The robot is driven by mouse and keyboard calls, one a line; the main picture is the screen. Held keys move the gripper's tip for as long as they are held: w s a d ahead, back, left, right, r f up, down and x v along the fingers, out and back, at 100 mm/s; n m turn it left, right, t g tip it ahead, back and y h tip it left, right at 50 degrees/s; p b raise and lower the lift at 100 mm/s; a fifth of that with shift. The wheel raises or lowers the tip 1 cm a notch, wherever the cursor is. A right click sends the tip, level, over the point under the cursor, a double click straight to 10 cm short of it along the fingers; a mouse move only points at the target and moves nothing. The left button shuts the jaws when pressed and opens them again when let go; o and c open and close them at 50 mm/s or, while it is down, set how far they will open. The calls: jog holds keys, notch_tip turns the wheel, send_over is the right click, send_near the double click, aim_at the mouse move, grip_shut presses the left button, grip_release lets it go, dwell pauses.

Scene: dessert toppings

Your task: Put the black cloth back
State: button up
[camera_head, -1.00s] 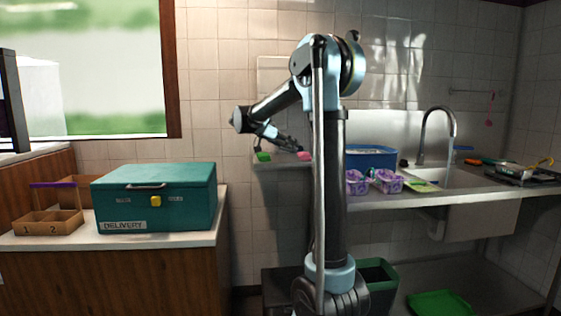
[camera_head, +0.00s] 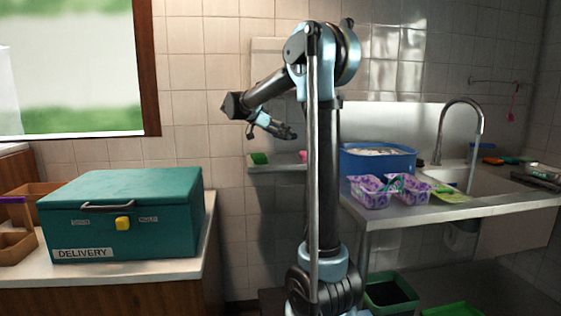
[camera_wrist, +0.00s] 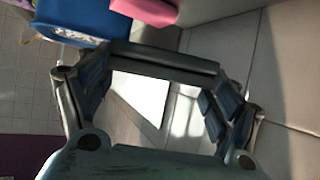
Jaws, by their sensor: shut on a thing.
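My gripper (camera_head: 284,132) is raised in front of the tiled wall, above the small wall shelf, at the end of my bent arm. I see no other black cloth lying in the room.
A green sponge (camera_head: 259,158) sits on the wall shelf (camera_head: 282,169). A blue basin (camera_head: 378,161) and purple-patterned tubs (camera_head: 369,193) stand on the counter beside the sink (camera_head: 477,178). A teal delivery box (camera_head: 124,217) fills the left counter. A green-rimmed bin (camera_head: 389,294) is below.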

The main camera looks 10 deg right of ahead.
send_over(280, 161)
jog(key=f, duration=0.3)
jog(key=w+f, duration=0.1)
jog(key=f, duration=0.1)
jog(key=shift+d, duration=0.2)
jog(key=shift+s+f, duration=0.15)
jog(key=shift+f, duration=2.25)
jog(key=o, duration=1)
jog(key=shift+o, duration=0.2)
jog(key=v, duration=1.2)
jog(key=shift+s, duration=0.15)
